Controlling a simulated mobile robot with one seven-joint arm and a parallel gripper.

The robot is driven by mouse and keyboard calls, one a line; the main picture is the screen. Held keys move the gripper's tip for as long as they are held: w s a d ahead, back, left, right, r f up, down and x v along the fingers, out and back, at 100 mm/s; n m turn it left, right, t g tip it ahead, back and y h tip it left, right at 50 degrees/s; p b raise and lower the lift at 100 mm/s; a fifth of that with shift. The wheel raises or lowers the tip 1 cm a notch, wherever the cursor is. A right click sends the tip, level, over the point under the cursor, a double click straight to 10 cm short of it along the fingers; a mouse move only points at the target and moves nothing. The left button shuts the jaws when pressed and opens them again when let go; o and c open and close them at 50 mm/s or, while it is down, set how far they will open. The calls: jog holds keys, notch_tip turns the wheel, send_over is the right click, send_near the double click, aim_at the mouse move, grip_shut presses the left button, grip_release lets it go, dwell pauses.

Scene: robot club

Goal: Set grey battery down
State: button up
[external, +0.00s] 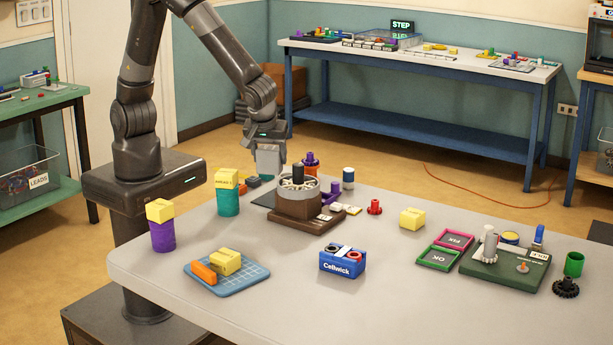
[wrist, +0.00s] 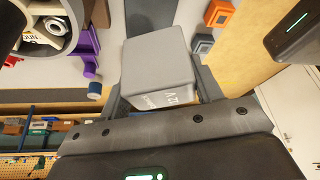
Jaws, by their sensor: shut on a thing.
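The grey battery (external: 269,160) is a boxy block held above the back left part of the table in the external view. It also shows large in the wrist view (wrist: 158,62), with white lettering on one side. My gripper (external: 266,146) is shut on it, one finger on each side, and it appears in the wrist view too (wrist: 160,88). The battery's underside is hidden. A dark flat mat (external: 262,199) lies on the table below it, partly covered by the brown round device (external: 299,204).
Yellow-topped teal (external: 228,202) and purple (external: 162,236) cylinders stand to the left. An orange and purple piece (external: 311,166) stands close to the right of my gripper. A blue Cellwick box (external: 342,262) sits at the front.

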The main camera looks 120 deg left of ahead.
jog(key=shift+f, duration=4)
jog(key=shift+f, duration=0.1)
jog(key=o, duration=1.3)
jog(key=shift+c, duration=0.2)
jog(key=v, duration=1.1)
jog(key=shift+w+d, duration=0.1)
notch_tip(320, 180, up, 12)
jog(key=m+t+h, duration=0.3)
jog(key=m, duration=0.7)
send_over(269, 174)
jog(key=s+d, duration=0.7)
jog(key=s+d+r+m+t+h, duration=0.1)
jog(key=s+d+r+m+t, duration=0.3)
jog(key=s+m, duration=0.6)
notch_tip(269, 174, up, 2)
jog(key=shift+d+r+m, duration=0.1)
jog(key=shift+d+m, duration=0.15)
jog(key=shift+m, duration=0.95)
